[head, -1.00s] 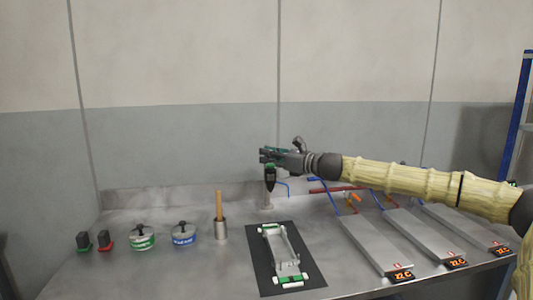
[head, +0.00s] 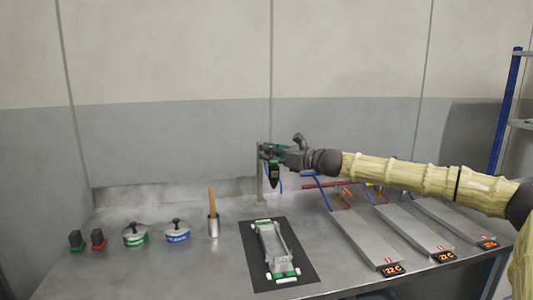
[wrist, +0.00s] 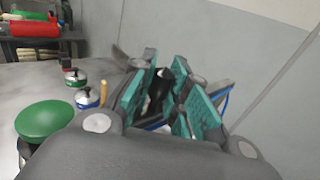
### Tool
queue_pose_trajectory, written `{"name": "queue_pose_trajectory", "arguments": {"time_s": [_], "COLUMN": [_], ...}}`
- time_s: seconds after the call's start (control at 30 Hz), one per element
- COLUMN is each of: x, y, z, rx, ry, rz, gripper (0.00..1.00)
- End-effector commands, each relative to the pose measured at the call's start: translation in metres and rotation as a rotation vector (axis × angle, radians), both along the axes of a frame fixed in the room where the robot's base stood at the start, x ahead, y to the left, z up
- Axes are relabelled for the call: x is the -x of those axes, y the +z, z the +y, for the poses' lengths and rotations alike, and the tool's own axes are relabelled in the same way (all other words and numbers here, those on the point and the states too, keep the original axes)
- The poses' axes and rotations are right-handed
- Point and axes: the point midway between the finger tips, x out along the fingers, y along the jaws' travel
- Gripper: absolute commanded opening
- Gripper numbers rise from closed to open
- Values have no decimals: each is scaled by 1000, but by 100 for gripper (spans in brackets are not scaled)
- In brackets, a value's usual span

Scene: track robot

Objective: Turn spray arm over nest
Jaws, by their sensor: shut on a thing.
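The spray arm's thin upright post (head: 260,180) stands on the bench behind the nest. Its dark nozzle (head: 274,178) hangs down just right of the post. My gripper (head: 270,152) is shut on the spray arm at the top, level with the post's upper end. In the wrist view its teal finger pads (wrist: 160,98) flank a dark part. The nest (head: 268,240) is a pale frame with green end pieces on a black mat (head: 299,262). The nozzle hangs high, beyond the nest's far end in the picture. The grip itself is partly hidden.
A metal cup with a wooden handle (head: 213,226), two lidded pots (head: 177,232) and a red and a black block (head: 98,240) stand left. Several grey plates (head: 368,238) with displays lie right, with hoses behind. A green disc (wrist: 45,118) shows close in the wrist view.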

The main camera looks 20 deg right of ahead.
Motion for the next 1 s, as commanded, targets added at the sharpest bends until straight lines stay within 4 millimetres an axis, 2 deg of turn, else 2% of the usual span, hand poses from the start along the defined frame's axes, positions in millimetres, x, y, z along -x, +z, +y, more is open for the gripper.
{"name": "queue_pose_trajectory", "arguments": {"time_s": [0.03,0.13,0.17,0.53,1.0], "x": [-1,-1,-2,-1,31], "y": [6,5,5,2,1], "z": [-8,-7,-6,4,-24], "rx": [-4,-3,-3,2,-3], "ry": [-13,-12,-10,0,-3], "rz": [-7,-5,-5,-1,-2], "gripper": [20,38,39,39,39]}}
